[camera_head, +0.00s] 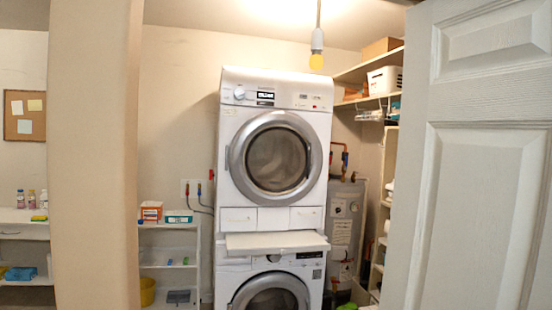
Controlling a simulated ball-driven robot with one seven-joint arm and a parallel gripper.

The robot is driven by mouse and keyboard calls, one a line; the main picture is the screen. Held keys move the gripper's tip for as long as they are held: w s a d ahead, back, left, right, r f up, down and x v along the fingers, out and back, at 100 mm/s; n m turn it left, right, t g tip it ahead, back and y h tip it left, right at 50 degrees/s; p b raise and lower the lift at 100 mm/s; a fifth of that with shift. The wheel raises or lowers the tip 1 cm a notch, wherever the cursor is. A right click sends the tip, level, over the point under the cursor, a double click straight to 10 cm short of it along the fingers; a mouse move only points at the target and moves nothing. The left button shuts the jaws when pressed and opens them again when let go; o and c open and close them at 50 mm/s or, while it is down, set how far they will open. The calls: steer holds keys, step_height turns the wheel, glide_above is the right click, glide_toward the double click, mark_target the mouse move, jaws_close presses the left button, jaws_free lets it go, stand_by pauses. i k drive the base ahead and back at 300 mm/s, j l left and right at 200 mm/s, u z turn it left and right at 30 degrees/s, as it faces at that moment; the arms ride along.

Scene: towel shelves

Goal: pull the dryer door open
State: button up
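A white dryer (229,110) stands stacked on top of a white washer (235,274) against the back wall. The dryer door (276,160) is round, with a grey ring and dark glass, and looks shut. A silvery grip shows on the left side of its ring. The washer's round door (271,298) is cut off by the bottom edge of the picture. A white pull-out shelf (276,242) sticks out between the two machines. My gripper is not in view.
A white panelled door (480,160) fills the right side, close to me. A wall edge (95,150) stands at the left. A bulb (317,52) hangs before the dryer's upper right. A low shelf (168,268) stands left, a water heater (346,225) right. The floor is hidden.

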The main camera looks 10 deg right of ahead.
mark_target(245, 178)
steer(key=i+l+z, duration=0.1)
steer(key=i, duration=0.55)
steer(key=i+z, duration=0.1)
steer(key=i, duration=0.5)
steer(key=i+z, duration=0.1)
steer(key=i, duration=0.55)
steer(key=i+z, duration=0.1)
steer(key=i, duration=0.5)
steer(key=i+j+z, duration=0.1)
steer(key=i, duration=0.55)
steer(key=i+j, duration=0.15)
steer(key=i, duration=0.45)
steer(key=i+j+z, duration=0.15)
steer(key=i, duration=0.5)
